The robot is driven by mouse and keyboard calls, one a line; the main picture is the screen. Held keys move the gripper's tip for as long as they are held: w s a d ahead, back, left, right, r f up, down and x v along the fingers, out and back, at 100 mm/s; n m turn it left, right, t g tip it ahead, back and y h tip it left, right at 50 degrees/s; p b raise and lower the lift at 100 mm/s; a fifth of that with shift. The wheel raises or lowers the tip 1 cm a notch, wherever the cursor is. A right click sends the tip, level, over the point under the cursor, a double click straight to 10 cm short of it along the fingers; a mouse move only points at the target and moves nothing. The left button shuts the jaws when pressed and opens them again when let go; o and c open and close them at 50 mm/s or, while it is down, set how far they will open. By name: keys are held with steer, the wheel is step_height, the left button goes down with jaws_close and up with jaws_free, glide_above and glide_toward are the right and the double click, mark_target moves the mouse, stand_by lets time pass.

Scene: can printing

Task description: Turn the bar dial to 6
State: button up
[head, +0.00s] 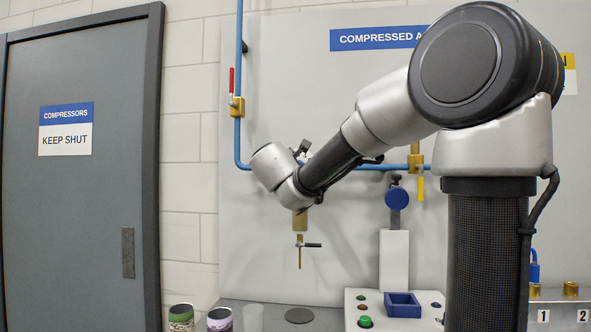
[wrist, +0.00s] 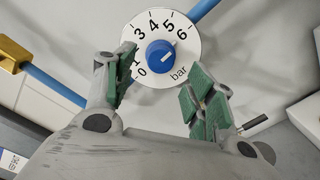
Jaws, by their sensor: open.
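The bar dial (wrist: 192,62) shows in the wrist view as a white round face with black numbers and the word bar. 0, 1, 3, 4, 5 and 6 can be read; the place of 2 is covered by my left finger. A blue knob (wrist: 158,50) sits at its centre with a small white mark on its face toward the right; I cannot tell exactly which number it points at. My gripper (wrist: 160,74) is open in front of the dial, its green-padded fingers on either side of the knob and apart from it. In the head view my wrist hides the dial.
A blue pipe (head: 238,60) with a red-handled valve (head: 236,100) runs down the wall panel and across behind my arm. A brass bowl (head: 300,222) and small lever valve (head: 301,245) hang below my wrist. Cans (head: 181,318) and a control box (head: 435,316) stand lower down.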

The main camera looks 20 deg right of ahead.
steer(key=v, duration=0.7)
steer(key=shift+s, duration=0.1)
